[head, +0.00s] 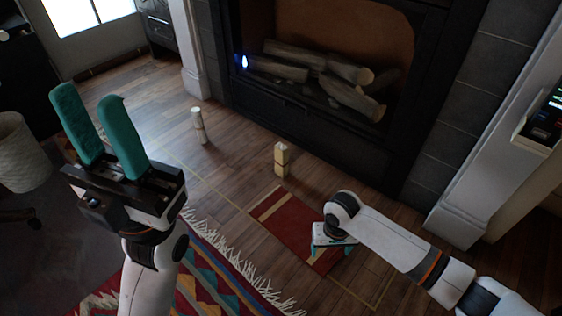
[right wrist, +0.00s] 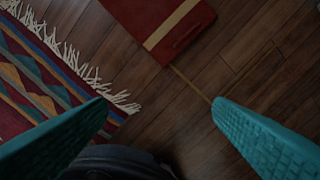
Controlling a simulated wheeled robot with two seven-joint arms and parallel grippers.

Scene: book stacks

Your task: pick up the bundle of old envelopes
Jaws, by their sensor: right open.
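A small tan upright block (head: 282,160) with a dark band stands on the wood floor before the fireplace. It may be the bundle of old envelopes, but it is too small to be sure. My right gripper (head: 332,238) is low over the right part of a red flat piece, nearer to me than the block; in the right wrist view (right wrist: 160,105) its teal fingers are spread with only floor between them. The block is not in the right wrist view. My left gripper (head: 88,97) is raised at the left, its two teal fingers apart and empty.
A red flat piece with a tan stripe (head: 282,220) lies on the floor, also in the right wrist view (right wrist: 155,15). A pale upright roll (head: 199,126) stands farther left. A fringed patterned rug (head: 215,275) lies nearer me. The fireplace (head: 310,125) bounds the back.

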